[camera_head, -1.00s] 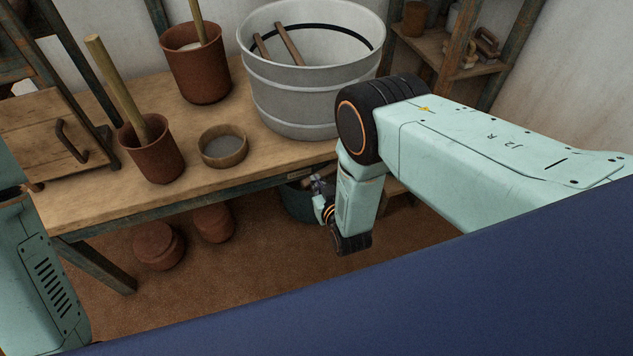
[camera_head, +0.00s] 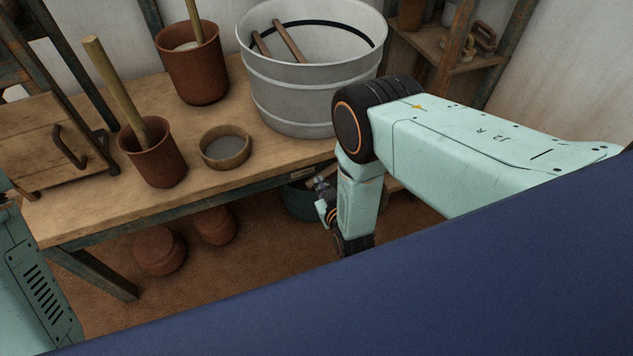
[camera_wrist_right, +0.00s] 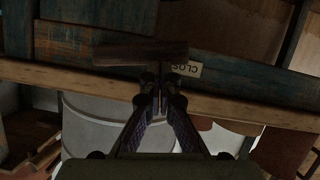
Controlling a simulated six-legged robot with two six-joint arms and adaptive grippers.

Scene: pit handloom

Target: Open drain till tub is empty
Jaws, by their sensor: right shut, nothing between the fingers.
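The large grey banded tub (camera_head: 300,95) stands on the bench's back right, with two wooden sticks inside. I cannot tell how much liquid it holds. In the right wrist view, a dark wooden crossbar (camera_wrist_right: 115,53) lies across the blue-green bench frame, beside a pale label (camera_wrist_right: 188,69) reading "CLOS", partly covered. My right gripper (camera_wrist_right: 158,82) is shut and empty, its tips close to the crossbar; contact is unclear. In the head view the same gripper (camera_head: 320,186) is small, below the bench's front edge. My left gripper is out of view.
The wooden bench (camera_head: 90,205) holds two brown pots with sticks, a shallow round bowl (camera_head: 225,147) and a wooden board with a handle (camera_head: 45,140). A dark green vessel (camera_head: 298,203) stands below the bench near my right gripper. Lidded pots (camera_head: 160,252) sit on the floor.

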